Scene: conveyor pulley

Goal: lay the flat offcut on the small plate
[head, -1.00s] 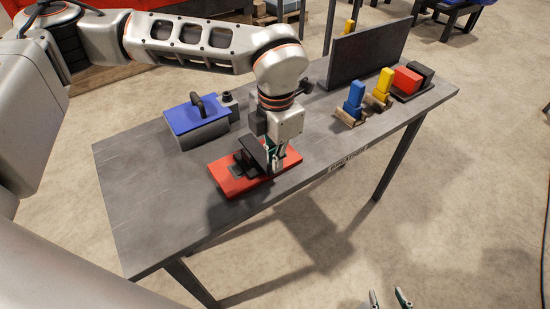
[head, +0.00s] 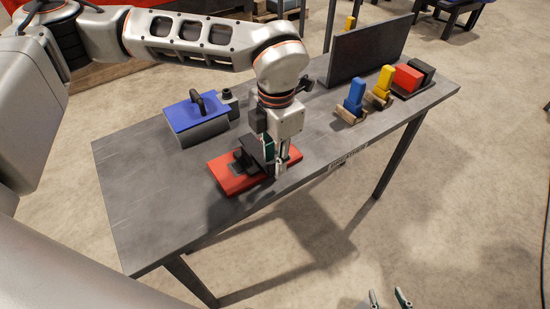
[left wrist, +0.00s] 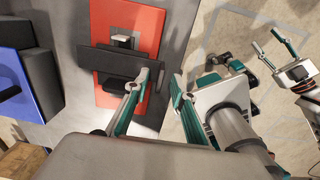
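My left gripper (head: 281,168) is over the front right end of a red plate (head: 230,183) on the grey table. The red plate also shows in the left wrist view (left wrist: 146,28). A dark flat bar-like piece (left wrist: 112,68) lies across it; I cannot tell whether this is the offcut. A small grey block (left wrist: 122,42) stands beside it. The left fingers are apart in the left wrist view, close to the bar's right end, with nothing clearly held. My right gripper (head: 388,298) is open and empty at the bottom of the head view, away from the table.
A blue-lidded box (head: 197,118) with a black handle stands left of the arm. A dark upright panel (head: 366,52) stands at the back. Blue (head: 355,94) and yellow (head: 383,82) pieces and a red block (head: 407,78) stand to the right. The left table end is clear.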

